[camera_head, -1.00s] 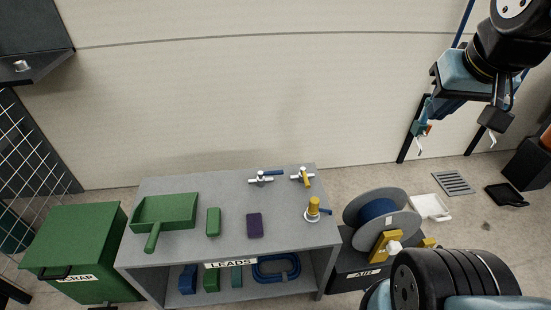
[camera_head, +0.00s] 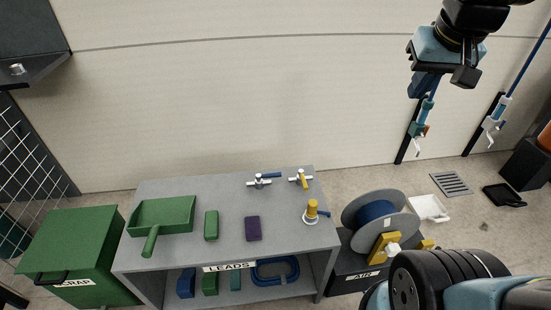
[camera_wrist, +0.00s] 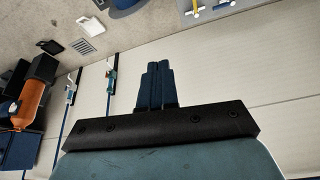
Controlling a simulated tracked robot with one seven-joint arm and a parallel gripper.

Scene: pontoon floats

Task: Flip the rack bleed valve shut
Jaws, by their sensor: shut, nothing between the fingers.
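Two small metal valves stand at the back right of the grey bench rack. One valve (camera_head: 260,183) has a blue lever lying to the right; the other valve (camera_head: 300,180) has a yellow lever angled toward the front. A yellow-topped fitting (camera_head: 312,208) with a small dark lever stands nearer the front edge. No label shows which is the rack bleed valve. My gripper (camera_head: 421,88) is high at the right, in front of the wall, apart from all of them. In the wrist view its blue fingers (camera_wrist: 156,75) are together and empty. The yellow lever (camera_wrist: 196,8) shows at that view's top edge.
The grey bench (camera_head: 180,190) holds a green scoop (camera_head: 162,215), a green block (camera_head: 211,225) and a purple block (camera_head: 253,228). A hose reel (camera_head: 382,212) stands right of it. Two wall hose fittings (camera_head: 420,130) (camera_head: 494,122) hang near my gripper. A green scrap bin (camera_head: 70,240) stands left.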

